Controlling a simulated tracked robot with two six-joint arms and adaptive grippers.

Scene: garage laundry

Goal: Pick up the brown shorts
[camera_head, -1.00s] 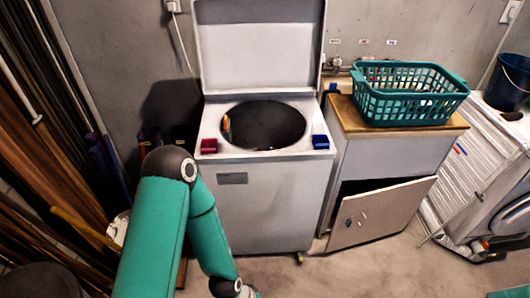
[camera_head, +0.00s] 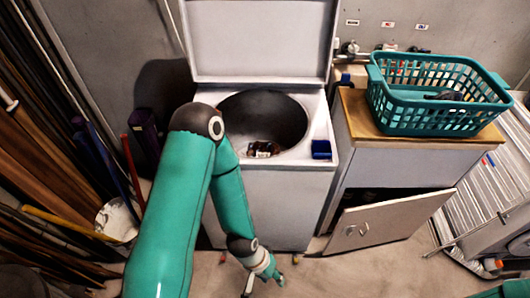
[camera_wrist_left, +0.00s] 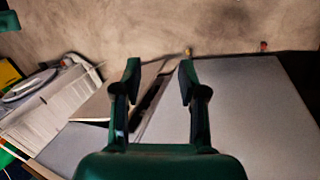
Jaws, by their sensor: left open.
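A small bundle with brown, white and dark patches (camera_head: 264,149) lies inside the round drum of the open white top-loading washer (camera_head: 262,205). I cannot tell for sure that it is the brown shorts. My left gripper (camera_head: 264,282) hangs low in front of the washer, well below the drum opening and apart from the bundle. In the left wrist view its two fingers (camera_wrist_left: 160,78) are spread with nothing between them. My right gripper is not in view; only a bit of green shows at the bottom right corner.
The washer lid (camera_head: 260,40) stands upright. A teal basket (camera_head: 430,120) with a dark item (camera_head: 445,95) sits on a wooden-topped cabinet (camera_head: 365,124), whose door (camera_head: 390,222) hangs open. A blue box (camera_head: 321,149) is on the washer's rim. Planks and poles crowd the left.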

